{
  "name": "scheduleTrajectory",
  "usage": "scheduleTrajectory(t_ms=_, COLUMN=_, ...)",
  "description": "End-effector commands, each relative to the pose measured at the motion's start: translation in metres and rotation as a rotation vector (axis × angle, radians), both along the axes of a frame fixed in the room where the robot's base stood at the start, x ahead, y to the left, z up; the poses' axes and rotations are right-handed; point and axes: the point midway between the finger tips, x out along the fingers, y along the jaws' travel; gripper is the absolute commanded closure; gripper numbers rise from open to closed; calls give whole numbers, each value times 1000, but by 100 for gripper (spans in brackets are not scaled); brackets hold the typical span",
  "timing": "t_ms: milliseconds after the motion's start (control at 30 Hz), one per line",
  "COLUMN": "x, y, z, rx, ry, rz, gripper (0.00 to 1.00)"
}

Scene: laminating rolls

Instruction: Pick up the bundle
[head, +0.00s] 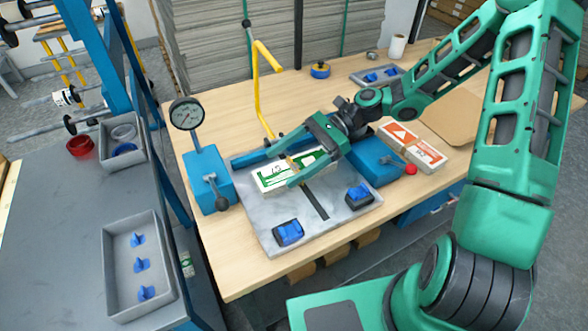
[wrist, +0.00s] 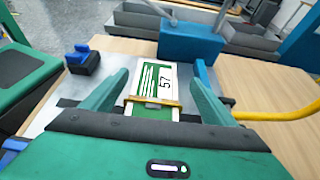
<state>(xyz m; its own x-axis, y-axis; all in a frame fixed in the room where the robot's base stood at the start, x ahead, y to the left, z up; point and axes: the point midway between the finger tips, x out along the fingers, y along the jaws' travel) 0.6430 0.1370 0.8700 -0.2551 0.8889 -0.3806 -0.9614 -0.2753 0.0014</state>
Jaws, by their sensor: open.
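The bundle (head: 268,180) is a flat white and green stack with a tan band around it. It lies on the grey metal plate (head: 262,222) in the head view. A gap shows at the bundle's right side in the wrist view; contact on either side is unclear. The bundle's near end is partly hidden by my gripper.
A blue block with a gauge (head: 187,113) stands left of the plate, and a blue block (head: 378,160) stands right. Two blue clamps (head: 289,233) sit on the plate's front. A yellow bent bar (head: 257,90) rises behind. An orange-white box (head: 412,146) lies at right.

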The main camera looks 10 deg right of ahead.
Motion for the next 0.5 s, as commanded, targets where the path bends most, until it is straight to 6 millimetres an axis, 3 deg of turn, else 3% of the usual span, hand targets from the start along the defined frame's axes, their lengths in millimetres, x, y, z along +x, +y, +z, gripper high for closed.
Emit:
scheduleTrajectory(t_ms=300, x=-14, y=36, z=-11, rx=-1, ry=1, rz=1, gripper=20)
scheduleTrajectory(t_ms=500, x=-17, y=48, z=-16, rx=-1, ry=0, rz=1, gripper=20)
